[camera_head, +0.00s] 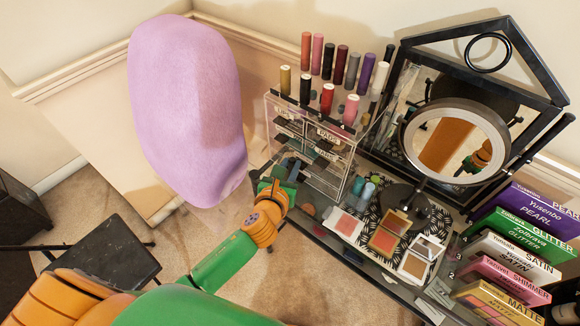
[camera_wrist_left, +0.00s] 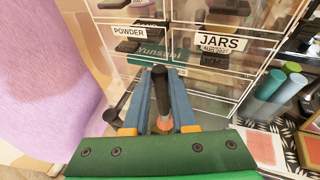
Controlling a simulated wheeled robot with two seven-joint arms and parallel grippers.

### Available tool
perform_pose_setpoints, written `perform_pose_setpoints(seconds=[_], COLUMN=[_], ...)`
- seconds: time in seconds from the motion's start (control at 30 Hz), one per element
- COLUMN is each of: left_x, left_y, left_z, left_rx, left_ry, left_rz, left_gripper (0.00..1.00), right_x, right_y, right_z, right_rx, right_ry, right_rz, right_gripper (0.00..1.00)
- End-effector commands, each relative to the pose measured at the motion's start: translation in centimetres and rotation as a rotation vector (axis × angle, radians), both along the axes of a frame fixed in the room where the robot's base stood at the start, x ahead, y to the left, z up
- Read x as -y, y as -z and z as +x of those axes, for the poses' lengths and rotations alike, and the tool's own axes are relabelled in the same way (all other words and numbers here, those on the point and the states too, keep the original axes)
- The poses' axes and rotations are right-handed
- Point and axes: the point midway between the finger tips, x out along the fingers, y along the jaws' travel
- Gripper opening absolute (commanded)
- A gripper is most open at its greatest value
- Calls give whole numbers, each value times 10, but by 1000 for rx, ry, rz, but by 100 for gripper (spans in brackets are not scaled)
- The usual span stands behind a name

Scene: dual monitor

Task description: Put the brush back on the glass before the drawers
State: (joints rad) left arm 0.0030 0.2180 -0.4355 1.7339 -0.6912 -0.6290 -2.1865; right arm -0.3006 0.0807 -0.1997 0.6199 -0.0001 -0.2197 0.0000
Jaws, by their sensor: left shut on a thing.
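My left gripper (camera_head: 280,180) is in front of the clear drawers (camera_head: 318,165), near their lower left corner. In the left wrist view, its blue fingers (camera_wrist_left: 160,105) are shut on a brush (camera_wrist_left: 160,88). The brush has a dark handle pointing up and away and a pinkish tip low between the fingers. The drawers (camera_wrist_left: 215,85) stand just beyond the fingers, with labels such as POWDER and JARS. The glass in front of the drawers is mostly hidden by my gripper; I cannot tell whether the brush touches it. My right gripper is not in view.
Lipsticks (camera_head: 327,98) stand on the drawers. A round mirror (camera_head: 455,140) and stacked palette boxes (camera_head: 510,250) stand farther right. A large lilac shape (camera_head: 188,105) is at the left.

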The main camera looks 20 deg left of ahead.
Motion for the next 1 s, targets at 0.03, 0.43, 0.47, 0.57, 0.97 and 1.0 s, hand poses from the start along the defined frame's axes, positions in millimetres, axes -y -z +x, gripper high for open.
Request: perform_pose_setpoints(seconds=[0.03, 0.43, 0.47, 0.57, 0.97, 1.0], left_x=[0, 0, 0, 0, 5, 5], left_y=[1, 2, 2, -2, -30, -32], left_z=[0, 0, 0, -3, -96, -102], left_rx=[0, 0, 0, 0, -2, -2], left_ry=[0, 0, 0, 0, 2, 1], left_rz=[1, 0, 0, 0, -1, 0], left_gripper=[0, 55, 55, 55, 55, 55], right_x=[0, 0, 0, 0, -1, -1], right_y=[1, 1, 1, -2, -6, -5], right_z=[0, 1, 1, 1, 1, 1], right_rx=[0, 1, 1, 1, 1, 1], right_ry=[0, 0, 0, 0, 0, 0], right_rz=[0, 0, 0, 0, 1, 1], right_gripper=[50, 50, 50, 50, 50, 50])
